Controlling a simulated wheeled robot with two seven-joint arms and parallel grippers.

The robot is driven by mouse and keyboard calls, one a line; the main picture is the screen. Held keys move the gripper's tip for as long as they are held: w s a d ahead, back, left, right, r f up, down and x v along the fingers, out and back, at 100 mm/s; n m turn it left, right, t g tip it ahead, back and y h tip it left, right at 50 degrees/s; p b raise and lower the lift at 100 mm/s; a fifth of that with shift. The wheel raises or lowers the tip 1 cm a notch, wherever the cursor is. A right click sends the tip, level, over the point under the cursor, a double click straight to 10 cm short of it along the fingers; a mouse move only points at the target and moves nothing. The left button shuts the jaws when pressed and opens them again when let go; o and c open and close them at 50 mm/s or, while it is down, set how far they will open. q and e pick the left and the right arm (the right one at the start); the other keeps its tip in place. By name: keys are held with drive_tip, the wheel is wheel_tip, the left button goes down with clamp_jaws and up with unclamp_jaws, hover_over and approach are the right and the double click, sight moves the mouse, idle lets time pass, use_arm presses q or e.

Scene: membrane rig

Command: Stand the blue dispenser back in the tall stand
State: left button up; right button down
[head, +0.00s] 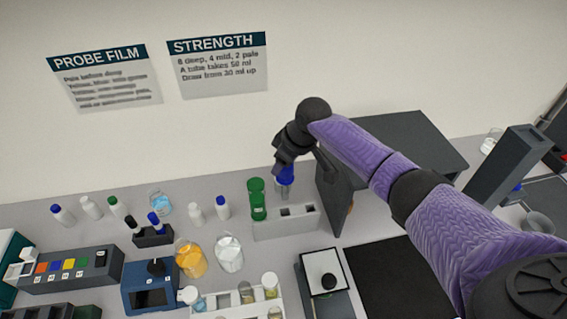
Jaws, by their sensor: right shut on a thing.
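The blue dispenser (286,173) hangs roughly upright below my right gripper (287,160), which is shut on its upper part. Its paler lower end is over or just behind a light grey block-shaped stand (270,229); I cannot tell whether the tip touches it. The stand has dark square openings in its top. A green dispenser (257,199) stands upright at the stand's left end. The fingertips are small and partly hidden by my wrist. My left gripper is out of view.
Flasks with orange (190,258) and clear liquid (229,254) stand in front left. Several capped bottles stand left. A white tube rack (240,304) and a black mat (385,280) are nearer.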

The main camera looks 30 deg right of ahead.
drive_tip(key=b, duration=0.5)
hover_over(284, 197)
drive_tip(key=w, duration=0.1)
drive_tip(key=shift+d+f, duration=0.15)
drive_tip(key=shift+f, duration=0.95)
drive_tip(key=shift+d+f, duration=0.1)
drive_tip(key=shift+f, duration=1)
wheel_tip(284, 197, down, 7)
drive_tip(key=b, duration=0.4)
drive_tip(key=shift+f+b, duration=0.1)
drive_tip(key=shift+b, duration=0.2)
drive_tip(key=shift+f+b, duration=0.4)
drive_tip(key=shift+f, duration=0.15)
drive_tip(key=shift+f, duration=0.4)
drive_tip(key=shift+c, duration=0.3)
unclamp_jaws()
drive_tip(key=shift+r, duration=0.1)
